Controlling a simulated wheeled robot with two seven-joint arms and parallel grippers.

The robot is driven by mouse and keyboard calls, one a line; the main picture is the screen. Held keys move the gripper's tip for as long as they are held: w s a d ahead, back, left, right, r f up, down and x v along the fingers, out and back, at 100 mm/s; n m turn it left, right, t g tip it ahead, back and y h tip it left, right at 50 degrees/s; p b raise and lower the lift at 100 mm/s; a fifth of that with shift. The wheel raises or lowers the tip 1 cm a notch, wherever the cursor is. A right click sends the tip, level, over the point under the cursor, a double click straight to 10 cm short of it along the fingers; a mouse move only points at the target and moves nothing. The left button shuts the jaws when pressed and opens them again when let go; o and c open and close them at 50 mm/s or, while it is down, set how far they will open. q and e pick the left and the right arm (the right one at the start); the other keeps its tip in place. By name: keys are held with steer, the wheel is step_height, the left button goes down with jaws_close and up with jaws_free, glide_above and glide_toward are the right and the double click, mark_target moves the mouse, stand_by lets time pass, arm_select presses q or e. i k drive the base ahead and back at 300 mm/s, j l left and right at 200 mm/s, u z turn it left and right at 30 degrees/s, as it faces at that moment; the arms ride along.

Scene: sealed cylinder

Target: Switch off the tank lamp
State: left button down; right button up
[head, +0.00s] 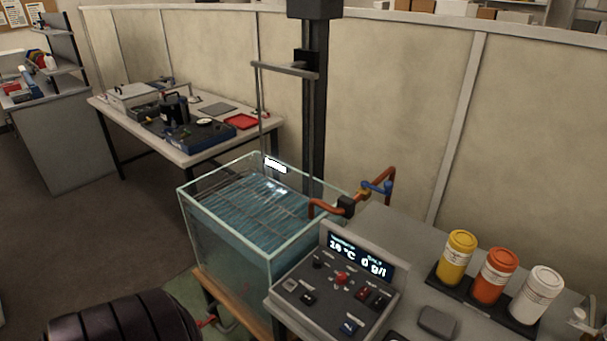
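The glass tank (232,243) stands left of centre, with blue water and a wire rack inside. A small bright white lamp (275,165) sits at its back rim and looks lit; a glare shows on the water below it. The grey control panel (318,290) stands to the right of the tank on the bench. Its display (357,257) is lit and seems to read 16 °C and 0 g/l. Neither gripper shows.
Yellow, orange and white jars (496,276) stand in a dark tray on the grey bench (415,235). A table with instruments (190,150) is at the back left.

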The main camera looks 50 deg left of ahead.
mark_target(378, 301)
steer(key=u, duration=1.2)
